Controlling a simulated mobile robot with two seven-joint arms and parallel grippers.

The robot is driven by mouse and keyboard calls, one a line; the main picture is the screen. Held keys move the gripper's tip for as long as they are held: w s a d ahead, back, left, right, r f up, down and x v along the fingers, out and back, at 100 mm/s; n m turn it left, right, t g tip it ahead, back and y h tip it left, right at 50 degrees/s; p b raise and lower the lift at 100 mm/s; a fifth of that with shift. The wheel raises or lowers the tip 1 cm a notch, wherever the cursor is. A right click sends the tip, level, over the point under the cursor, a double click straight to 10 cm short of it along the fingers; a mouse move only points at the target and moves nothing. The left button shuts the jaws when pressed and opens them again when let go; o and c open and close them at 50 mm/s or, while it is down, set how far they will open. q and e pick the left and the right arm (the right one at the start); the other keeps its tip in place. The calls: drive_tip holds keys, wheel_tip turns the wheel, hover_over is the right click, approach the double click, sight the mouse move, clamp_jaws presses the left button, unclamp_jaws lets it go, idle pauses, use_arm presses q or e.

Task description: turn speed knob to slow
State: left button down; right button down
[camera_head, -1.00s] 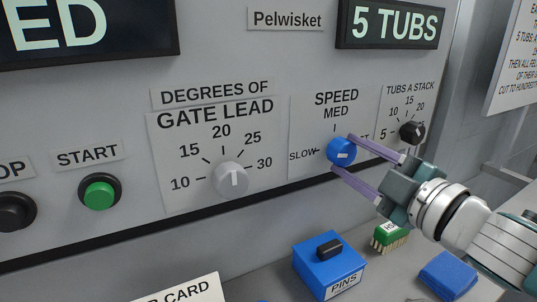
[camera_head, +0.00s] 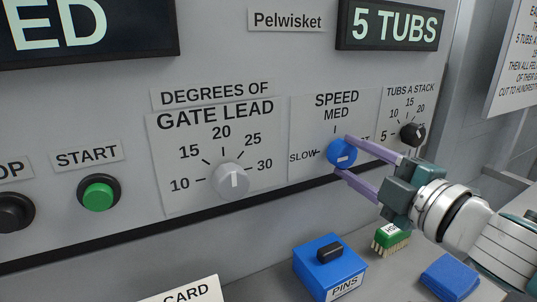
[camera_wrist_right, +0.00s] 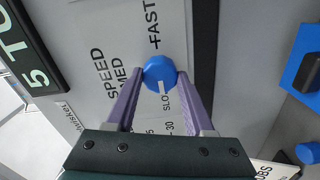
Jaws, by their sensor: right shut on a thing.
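The blue speed knob (camera_head: 342,152) sits on the white speed plate (camera_head: 309,111), with SLOW at its left and MED above it. My right gripper (camera_head: 341,155) has its two purple fingers on either side of the knob and is shut on it. In the right wrist view the fingertips touch both sides of the knob (camera_wrist_right: 159,73). There its white mark is on the side facing the partly hidden SLOW label (camera_wrist_right: 167,102). The fingers hide most of the fast label in the head view. My left gripper is not in view.
The grey gate lead knob (camera_head: 231,181) is to the left, and the black tubs-a-stack knob (camera_head: 412,133) is close to my right gripper. A green start button (camera_head: 98,195) is further left. A blue pins box (camera_head: 329,263) and a green brush-like block (camera_head: 391,238) lie below.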

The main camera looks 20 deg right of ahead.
drive_tip(key=shift+c, duration=1.4)
unclamp_jaws()
drive_tip(key=shift+s, duration=0.1)
drive_tip(key=s, duration=0.9)
drive_tip(key=shift+s+d, duration=0.35)
drive_tip(key=shift+d, duration=0.05)
